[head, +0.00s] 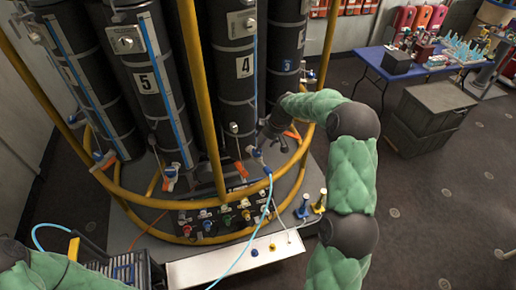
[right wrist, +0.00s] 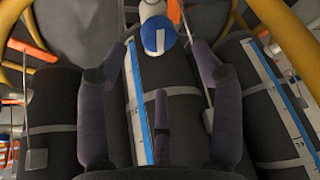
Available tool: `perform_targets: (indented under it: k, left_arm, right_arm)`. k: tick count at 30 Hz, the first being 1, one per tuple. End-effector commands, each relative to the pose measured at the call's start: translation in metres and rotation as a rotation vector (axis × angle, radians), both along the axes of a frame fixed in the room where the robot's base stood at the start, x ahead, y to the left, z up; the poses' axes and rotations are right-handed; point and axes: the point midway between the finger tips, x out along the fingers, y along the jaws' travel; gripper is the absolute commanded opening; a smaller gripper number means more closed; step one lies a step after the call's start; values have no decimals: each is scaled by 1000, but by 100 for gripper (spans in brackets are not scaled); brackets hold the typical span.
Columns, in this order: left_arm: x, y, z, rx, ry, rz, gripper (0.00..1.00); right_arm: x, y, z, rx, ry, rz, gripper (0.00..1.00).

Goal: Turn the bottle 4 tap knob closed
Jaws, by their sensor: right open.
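Bottle 4 (head: 235,90) is a tall black cylinder with a white "4" label, standing in the yellow-railed rack. My right gripper (head: 270,133) is beside its lower right side, reaching in from the right. In the right wrist view my right gripper (right wrist: 160,58) is open and empty, its fingers spread to either side. A round blue tap knob with a white stripe (right wrist: 158,37) lies just beyond the fingertips, roughly centred between them and apart from them. A blue knob (head: 256,155) also shows near the gripper in the head view. My left gripper is out of view; only its green sleeve shows.
Yellow rails (head: 218,190) circle the rack, with an upright close to bottle 4. Bottle 5 (head: 150,85) stands to the left. A panel of coloured knobs (head: 225,218) is below.

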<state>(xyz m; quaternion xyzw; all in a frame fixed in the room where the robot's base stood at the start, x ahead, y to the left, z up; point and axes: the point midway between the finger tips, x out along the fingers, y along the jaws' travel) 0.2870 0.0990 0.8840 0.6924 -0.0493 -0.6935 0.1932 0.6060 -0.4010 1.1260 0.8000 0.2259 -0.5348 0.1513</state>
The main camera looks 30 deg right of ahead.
Motion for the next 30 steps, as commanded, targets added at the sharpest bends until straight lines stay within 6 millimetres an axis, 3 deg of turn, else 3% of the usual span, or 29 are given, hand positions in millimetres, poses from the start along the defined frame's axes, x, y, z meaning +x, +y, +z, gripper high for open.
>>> perform_targets:
  k: [3, 10, 23, 24, 29, 30]
  left_arm:
    - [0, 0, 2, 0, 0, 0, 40]
    - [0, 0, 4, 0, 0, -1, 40]
    - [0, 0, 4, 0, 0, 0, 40]
    - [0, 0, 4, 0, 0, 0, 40]
    - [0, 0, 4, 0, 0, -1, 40]
    - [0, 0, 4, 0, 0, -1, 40]
  right_arm:
    - [7, 5, -21, 1, 3, 1, 66]
    - [17, 11, -48, 1, 2, -1, 66]
    - [21, 13, -58, 0, 0, -1, 66]
    - [21, 13, -58, 0, 0, -1, 63]
    - [21, 13, -58, 1, -1, -1, 18]
    - [21, 13, -58, 1, -1, -1, 14]
